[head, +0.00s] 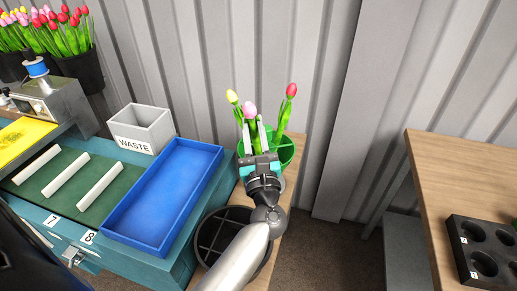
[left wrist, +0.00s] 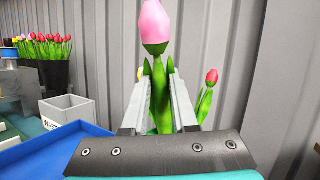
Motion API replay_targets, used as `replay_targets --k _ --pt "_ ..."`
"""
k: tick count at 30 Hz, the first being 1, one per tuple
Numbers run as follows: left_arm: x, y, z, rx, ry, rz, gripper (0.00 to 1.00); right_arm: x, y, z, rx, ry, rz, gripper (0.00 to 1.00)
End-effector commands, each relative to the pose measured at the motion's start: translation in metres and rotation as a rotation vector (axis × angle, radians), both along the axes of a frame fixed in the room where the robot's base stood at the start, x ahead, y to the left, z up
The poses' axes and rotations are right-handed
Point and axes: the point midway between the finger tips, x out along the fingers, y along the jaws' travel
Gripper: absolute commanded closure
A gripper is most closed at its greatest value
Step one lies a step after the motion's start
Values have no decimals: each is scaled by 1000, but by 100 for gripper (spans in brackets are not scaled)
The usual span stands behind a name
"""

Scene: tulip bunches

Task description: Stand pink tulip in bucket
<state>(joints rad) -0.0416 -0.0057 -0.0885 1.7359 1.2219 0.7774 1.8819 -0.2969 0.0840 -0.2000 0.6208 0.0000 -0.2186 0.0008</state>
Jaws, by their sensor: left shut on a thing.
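A pink tulip (head: 249,110) stands upright over the green bucket (head: 287,155) in the head view. My left gripper (head: 254,138) is shut on its stem. In the left wrist view the pink tulip (left wrist: 155,24) rises between the two fingers of my left gripper (left wrist: 158,90). A yellow tulip (head: 232,97) and a red tulip (head: 291,90) also stand in the bucket. The lower end of the pink tulip's stem is hidden behind my gripper, so I cannot tell whether it touches the bucket's bottom. My right gripper is not in view.
A dark divided bucket (head: 215,238) stands in front of the green one, partly behind my arm. To the left are a blue tray (head: 165,190), a grey WASTE bin (head: 142,128) and a green mat with white bars. A wooden table (head: 450,170) stands at right.

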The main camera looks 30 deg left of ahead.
Motion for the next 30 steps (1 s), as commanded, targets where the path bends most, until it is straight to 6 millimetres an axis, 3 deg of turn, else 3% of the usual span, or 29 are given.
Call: replay_targets --k 4,30 --pt "0 0 0 0 0 0 100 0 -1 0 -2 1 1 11" --pt "-7 -2 54 -1 -1 0 100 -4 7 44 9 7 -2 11"
